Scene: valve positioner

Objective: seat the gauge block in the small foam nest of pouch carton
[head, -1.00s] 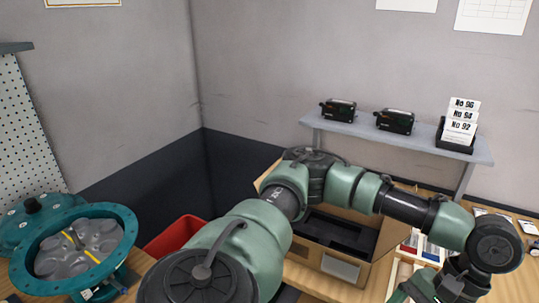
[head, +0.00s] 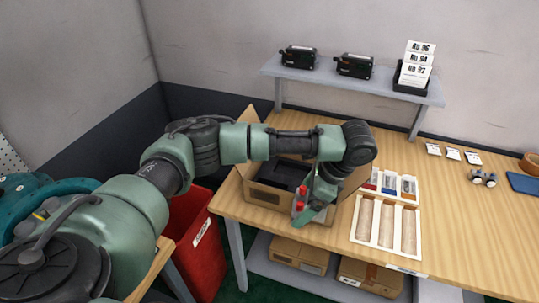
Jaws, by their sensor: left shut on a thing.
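The pouch carton (head: 268,197) is an open cardboard box with dark foam inside, on the left part of the wooden table. My left arm reaches across it, covering part of the carton and its foam. My left gripper (head: 300,205) points down at the carton's front right corner. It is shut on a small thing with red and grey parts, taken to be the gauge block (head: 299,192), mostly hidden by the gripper. I cannot tell the small foam nest apart. My right gripper is not in view.
A white-framed tray (head: 351,222) with several compartments stands right of the carton. A grey shelf (head: 340,83) carries two dark devices and a card holder. A red bin (head: 196,250) stands left of the table. The table's right middle (head: 460,230) is clear.

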